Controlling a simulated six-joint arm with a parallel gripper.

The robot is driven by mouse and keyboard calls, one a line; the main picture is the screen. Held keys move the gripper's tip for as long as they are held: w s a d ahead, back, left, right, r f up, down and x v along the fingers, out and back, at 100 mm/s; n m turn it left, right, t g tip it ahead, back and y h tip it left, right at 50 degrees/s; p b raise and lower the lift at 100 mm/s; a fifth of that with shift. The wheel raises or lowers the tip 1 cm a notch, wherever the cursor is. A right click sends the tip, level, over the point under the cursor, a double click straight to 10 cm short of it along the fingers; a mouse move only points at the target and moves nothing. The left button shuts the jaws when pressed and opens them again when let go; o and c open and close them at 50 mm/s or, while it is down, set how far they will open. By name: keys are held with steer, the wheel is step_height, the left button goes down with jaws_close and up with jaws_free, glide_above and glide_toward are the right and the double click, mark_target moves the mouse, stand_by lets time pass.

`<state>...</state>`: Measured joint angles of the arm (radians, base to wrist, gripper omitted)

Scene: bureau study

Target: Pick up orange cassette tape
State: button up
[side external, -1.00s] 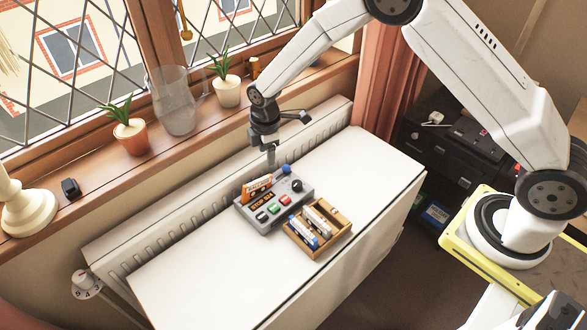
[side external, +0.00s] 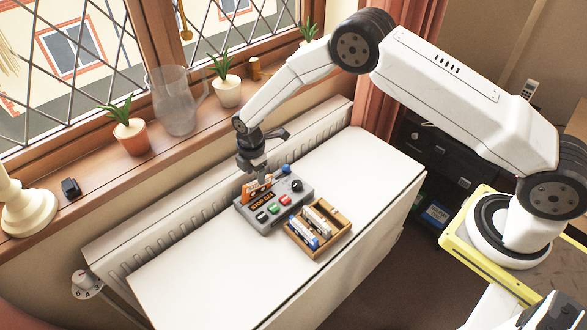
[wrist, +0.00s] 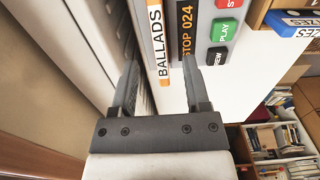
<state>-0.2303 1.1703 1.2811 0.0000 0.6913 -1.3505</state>
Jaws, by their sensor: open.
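The orange cassette tape (side external: 257,188) stands upright at the back of the grey tape player (side external: 272,212). In the wrist view the cassette (wrist: 158,42) shows its narrow edge with a white label reading "BALLADS" and an orange end. My gripper (side external: 254,172) is just above the cassette in the side view. In the wrist view my gripper (wrist: 164,75) is open, with one finger on each side of the cassette's line. The near end of the cassette lies between the fingertips. I cannot tell whether either finger touches it.
A wooden box (side external: 318,228) with several cassettes stands right of the player on the white table (side external: 200,275). A radiator (side external: 180,207) and windowsill with potted plants (side external: 130,135) and a glass jug (side external: 176,100) lie behind. The table's left part is clear.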

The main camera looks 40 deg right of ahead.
mark_target(256, 181)
steer(key=shift+f, duration=0.2)
steer(key=shift+f, duration=2.5)
steer(key=shift+f, duration=0.25)
steer(key=shift+c, duration=0.2)
jaws_close()
